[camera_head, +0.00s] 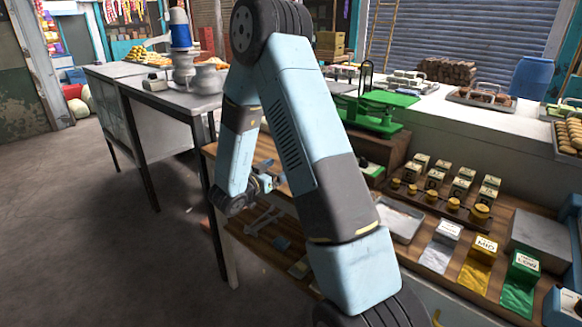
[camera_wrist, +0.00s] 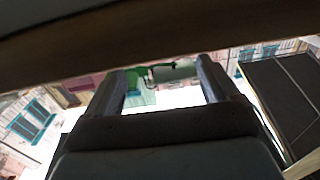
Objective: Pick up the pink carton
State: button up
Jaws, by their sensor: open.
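I cannot make out a pink carton in either view. My gripper (camera_wrist: 162,82) is open in the wrist view, its two fingers well apart with nothing held between them. In the head view my gripper (camera_head: 266,183) is small and partly hidden by my own arm. It is near the left end of the wooden stall shelf (camera_head: 243,231), below the white counter (camera_head: 455,125). A green object shows beyond the fingers in the wrist view (camera_wrist: 137,77).
The floor at left is clear.

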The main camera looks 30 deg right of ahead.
jog(key=shift+x, duration=2.6)
jog(key=shift+s, duration=0.1)
jog(key=shift+c, duration=0.3)
jog(key=c, duration=1.1)
